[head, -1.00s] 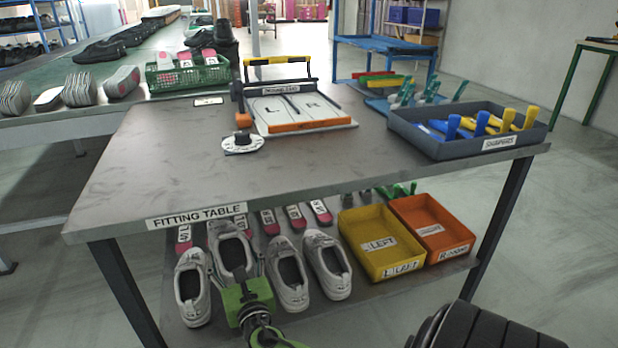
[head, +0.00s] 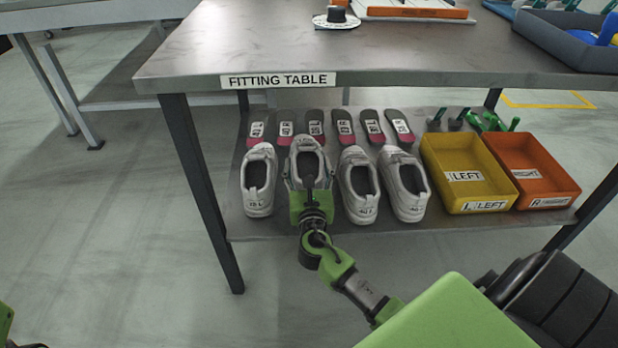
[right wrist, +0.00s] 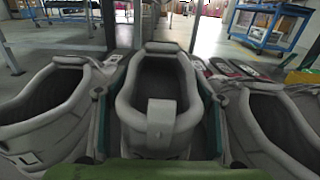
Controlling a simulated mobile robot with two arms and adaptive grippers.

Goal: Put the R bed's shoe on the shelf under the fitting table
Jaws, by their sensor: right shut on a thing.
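My right gripper (head: 309,192) is shut on the heel end of a white-grey shoe (head: 307,156), its toe pointing into the shelf. In the right wrist view the same shoe (right wrist: 160,98) sits between the two fingers. It is over the lower shelf (head: 290,228) of the fitting table (head: 400,52), in a row with a shoe on its left (head: 258,180) and two on its right (head: 357,185) (head: 403,184). The gripper hides its heel and sole, so I cannot tell whether it touches the shelf. My left gripper is not in view.
Several insoles (head: 344,127) lie behind the shoes. A yellow LEFT bin (head: 465,205) and an orange RIGHT bin (head: 548,200) stand to the right. The tabletop is close above the shelf, and a table leg (head: 203,190) stands on the left. Neighbouring shoes are close on both sides.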

